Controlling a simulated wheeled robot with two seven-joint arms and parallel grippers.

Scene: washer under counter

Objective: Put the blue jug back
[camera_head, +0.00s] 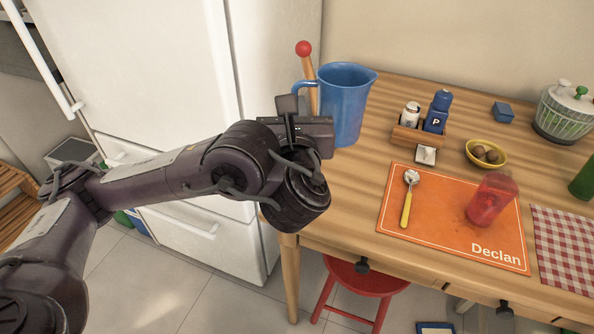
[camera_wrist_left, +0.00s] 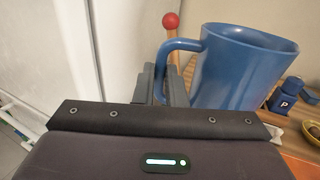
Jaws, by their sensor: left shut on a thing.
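The blue jug (camera_head: 347,104) is upright at the left end of the wooden table (camera_head: 350,205). Its handle points left, toward my left gripper. My left gripper (camera_head: 292,106) is shut on the jug's handle. In the left wrist view, the blue jug (camera_wrist_left: 240,68) fills the upper right, and its handle comes down between the fingers of my left gripper (camera_wrist_left: 166,82). My wrist hides part of the jug's lower side, and I cannot tell whether its base touches the table. My right gripper is not in view.
A red-ball-topped wooden stick (camera_head: 304,50) stands just behind the handle. A wooden caddy (camera_head: 418,136) with shakers is right of the jug. An orange placemat (camera_head: 450,235) holds a spoon (camera_head: 408,196) and a red tumbler (camera_head: 490,200). The fridge (camera_head: 150,80) stands left.

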